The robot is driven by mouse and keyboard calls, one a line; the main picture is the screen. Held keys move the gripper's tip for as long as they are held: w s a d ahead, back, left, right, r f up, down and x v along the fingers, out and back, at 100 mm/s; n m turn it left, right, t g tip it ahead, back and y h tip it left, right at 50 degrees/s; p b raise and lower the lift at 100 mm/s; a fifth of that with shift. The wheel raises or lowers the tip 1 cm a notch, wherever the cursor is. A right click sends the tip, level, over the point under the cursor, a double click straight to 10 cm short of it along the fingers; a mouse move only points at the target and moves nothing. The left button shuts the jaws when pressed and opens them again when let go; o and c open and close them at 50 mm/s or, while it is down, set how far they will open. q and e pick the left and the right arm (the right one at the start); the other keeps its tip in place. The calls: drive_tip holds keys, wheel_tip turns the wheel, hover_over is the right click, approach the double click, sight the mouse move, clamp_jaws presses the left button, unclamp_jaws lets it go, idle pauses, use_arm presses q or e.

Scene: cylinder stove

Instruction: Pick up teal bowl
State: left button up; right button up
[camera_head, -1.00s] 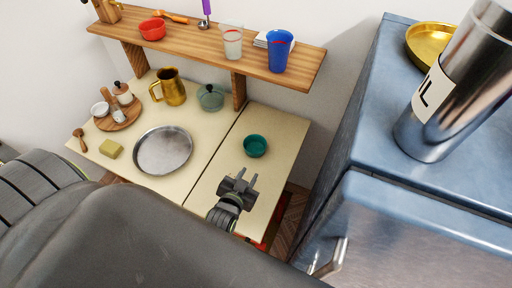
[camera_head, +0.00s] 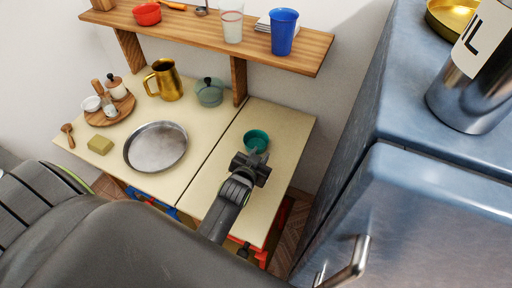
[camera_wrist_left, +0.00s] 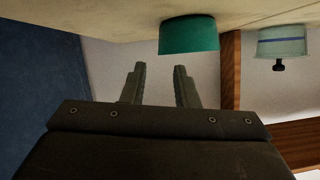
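The teal bowl (camera_head: 256,138) stands upright on the right part of the cream counter, near the wooden shelf support. My left gripper (camera_head: 254,158) is just in front of the bowl and hides part of its near side in the head view. In the left wrist view, which is upside down, the bowl (camera_wrist_left: 189,36) is beyond the fingertips and slightly to the right. The two fingers (camera_wrist_left: 160,85) are apart with nothing between them. The gripper appears not to touch the bowl. My right gripper is not in view.
The wooden shelf (camera_head: 215,35) overhangs the counter's back, holding a blue cup (camera_head: 283,32). A blue fridge (camera_head: 425,190) rises on the right. Counter around the bowl is clear.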

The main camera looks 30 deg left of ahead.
sight(256, 143)
use_arm(q)
drive_tip(key=shift+w+f+b, duration=0.35)
drive_tip(key=shift+w+b, duration=0.1)
drive_tip(key=shift+b, duration=0.1)
drive_tip(key=b+x, duration=0.4)
drive_tip(key=shift+w+a, duration=0.1)
drive_tip(key=shift+w, duration=0.25)
clamp_jaws()
